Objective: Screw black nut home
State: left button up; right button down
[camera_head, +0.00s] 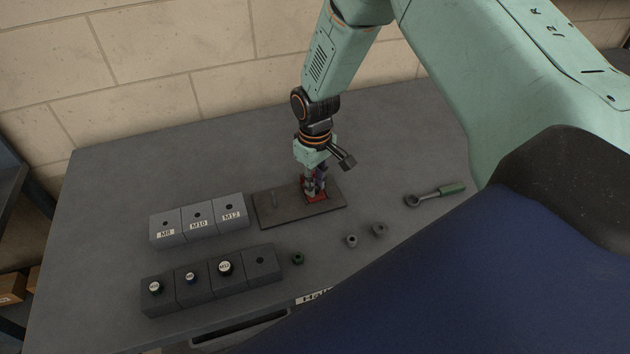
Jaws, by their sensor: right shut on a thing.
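My right gripper (315,193) points down over the right half of a flat metal plate (290,212) on the table. It is shut at a red patch (318,199) on the plate, on what I take to be the black nut. The nut is hidden between the fingers, so its thread and seating cannot be seen. A thin upright stud (274,198) stands on the left half of the plate, bare. My left gripper is not in view.
Grey blocks labelled M8, M10 and M12 (198,221) stand left of the plate. A dark row of blocks (212,281) holds several round-topped pieces. A green nut (298,258), two grey nuts (351,240) and a green-handled ring wrench (434,195) lie loose. The back left table is clear.

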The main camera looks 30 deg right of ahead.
jog(key=shift+s+r+m+p, duration=0.1)
jog(key=shift+r+m+p, duration=0.1)
jog(key=shift+m+p, duration=0.75)
jog(key=shift+f+m+p, duration=0.15)
jog(key=shift+m+p, duration=0.15)
jog(key=shift+m, duration=0.85)
jog(key=shift+f, duration=0.1)
jog(key=shift+m+p, duration=0.5)
jog(key=shift+m, duration=0.3)
jog(key=shift+m+p, duration=0.75)
jog(key=shift+m, duration=0.45)
jog(key=shift+m+p, duration=0.3)
jog(key=shift+m, duration=0.4)
